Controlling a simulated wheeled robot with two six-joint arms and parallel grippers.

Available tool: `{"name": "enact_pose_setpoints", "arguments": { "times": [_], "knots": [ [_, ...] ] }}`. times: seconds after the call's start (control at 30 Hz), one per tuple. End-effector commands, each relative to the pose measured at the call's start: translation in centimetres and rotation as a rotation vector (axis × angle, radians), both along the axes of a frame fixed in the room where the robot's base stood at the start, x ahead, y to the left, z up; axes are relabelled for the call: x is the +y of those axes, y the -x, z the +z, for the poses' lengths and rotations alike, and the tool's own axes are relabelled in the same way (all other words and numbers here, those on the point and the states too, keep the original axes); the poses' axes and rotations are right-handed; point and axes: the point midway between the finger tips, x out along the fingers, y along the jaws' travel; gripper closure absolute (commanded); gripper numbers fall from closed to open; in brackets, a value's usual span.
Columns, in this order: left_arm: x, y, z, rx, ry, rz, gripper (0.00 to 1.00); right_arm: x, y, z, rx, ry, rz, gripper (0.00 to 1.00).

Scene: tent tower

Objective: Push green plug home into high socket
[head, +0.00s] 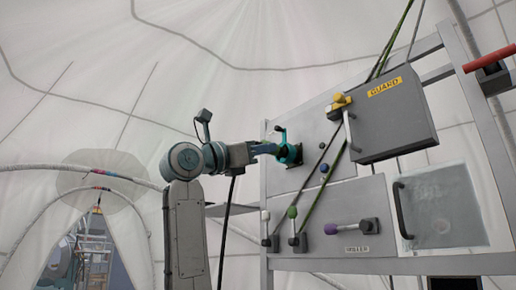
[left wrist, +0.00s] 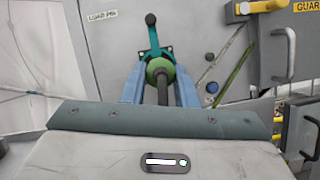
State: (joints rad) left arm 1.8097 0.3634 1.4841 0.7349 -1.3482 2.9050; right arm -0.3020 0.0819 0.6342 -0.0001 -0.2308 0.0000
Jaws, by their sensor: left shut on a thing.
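My left gripper (head: 270,149) reaches the upper left of the panel. In the left wrist view its two blue fingers (left wrist: 160,92) are shut on the green plug (left wrist: 157,68), one on each side. A dark cable (left wrist: 163,92) runs back from the plug between the fingers. The plug's front is at the teal high socket (left wrist: 153,48), in line with it; how deep it sits is hidden. The socket's lever with a black knob (left wrist: 150,19) points up. In the head view the socket (head: 289,153) shows just beyond the fingertips, and the plug is mostly hidden.
A grey guard box (head: 392,115) with a handle stands out right of the socket. Green and dark ropes (head: 325,175) cross the panel diagonally. A clear-windowed door (head: 440,208) is lower right. Left of the panel is open.

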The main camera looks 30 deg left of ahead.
Motion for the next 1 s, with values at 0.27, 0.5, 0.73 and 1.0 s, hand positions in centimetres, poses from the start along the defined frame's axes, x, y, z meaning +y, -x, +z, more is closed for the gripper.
{"name": "enact_pose_setpoints", "arguments": {
  "times": [0.27, 0.5, 0.73, 1.0],
  "knots": [
    [-0.2, -0.7, 0.0, -0.001, 0.000, 0.000, 0.97, 0.3, 0.0, 0.2, 0.000, -0.003, -0.001, 0.64],
    [-0.4, -1.2, 0.0, 0.000, -0.001, 0.000, 0.97, 0.3, 0.0, 0.3, 0.000, -0.004, -0.001, 0.64],
    [-0.4, -1.4, 0.0, 0.000, -0.001, 0.000, 0.50, 0.3, 0.0, 0.3, 0.000, -0.003, -0.001, 0.64],
    [-0.4, -1.4, 0.0, 0.000, -0.001, 0.000, 0.48, 0.3, 0.0, 0.3, 0.000, -0.003, -0.001, 0.64]
  ]
}}
